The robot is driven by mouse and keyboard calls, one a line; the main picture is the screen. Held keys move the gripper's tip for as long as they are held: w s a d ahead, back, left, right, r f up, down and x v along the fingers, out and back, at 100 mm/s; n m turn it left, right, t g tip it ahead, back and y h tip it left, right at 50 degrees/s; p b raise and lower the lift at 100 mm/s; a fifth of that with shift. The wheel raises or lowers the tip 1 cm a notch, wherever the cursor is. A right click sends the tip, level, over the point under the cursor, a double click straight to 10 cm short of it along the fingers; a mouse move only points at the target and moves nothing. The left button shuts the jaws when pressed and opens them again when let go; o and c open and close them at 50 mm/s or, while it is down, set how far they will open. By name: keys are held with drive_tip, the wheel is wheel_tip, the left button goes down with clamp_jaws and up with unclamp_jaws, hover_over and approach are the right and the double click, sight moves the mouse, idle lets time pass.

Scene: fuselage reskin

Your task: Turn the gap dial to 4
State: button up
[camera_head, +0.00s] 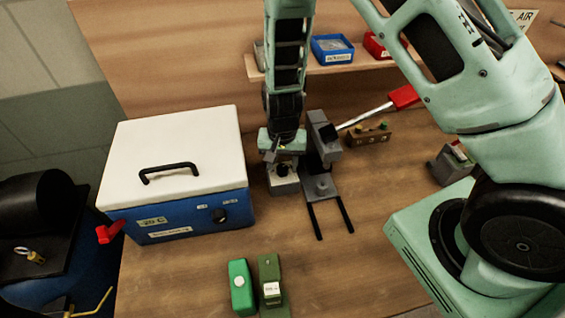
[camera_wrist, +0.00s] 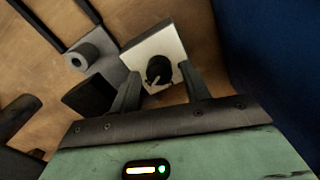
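The gap dial is a round black knob (camera_wrist: 159,69) with a thin white pointer mark, set on a pale square plate (camera_wrist: 140,50). In the wrist view the mark points to the lower left; no numbers are legible. In the head view the dial (camera_head: 283,170) sits on a small grey block (camera_head: 284,187) left of the grey press-like fixture (camera_head: 322,185). My gripper (camera_wrist: 158,72) is open, with one finger on each side of the knob and visible space between. I cannot tell how far above the plate the fingertips are. In the head view my gripper (camera_head: 281,152) is directly over the block.
A blue box with a white lid (camera_head: 180,145) stands close on the left. The fixture's red-handled lever (camera_head: 385,103) reaches right, near a wooden block (camera_head: 369,133). Green blocks (camera_head: 241,285) are at the front.

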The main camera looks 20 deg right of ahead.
sight(282, 167)
drive_tip(key=shift+r, duration=0.1)
wheel_tip(282, 167, up, 17)
drive_tip(key=b, duration=0.1)
drive_tip(key=shift+b, duration=0.4)
drive_tip(key=shift+r, duration=0.1)
idle(0.5)
drive_tip(key=s+a+n+b, duration=0.2)
drive_tip(key=s+n, duration=0.4)
drive_tip(key=s, duration=0.5)
drive_tip(key=s+a+n+b, duration=0.3)
drive_tip(key=s+n, duration=0.4)
drive_tip(key=s, duration=0.4)
drive_tip(key=shift+a+f+y, duration=0.2)
drive_tip(key=shift+a+y, duration=0.1)
drive_tip(key=shift+a, duration=0.4)
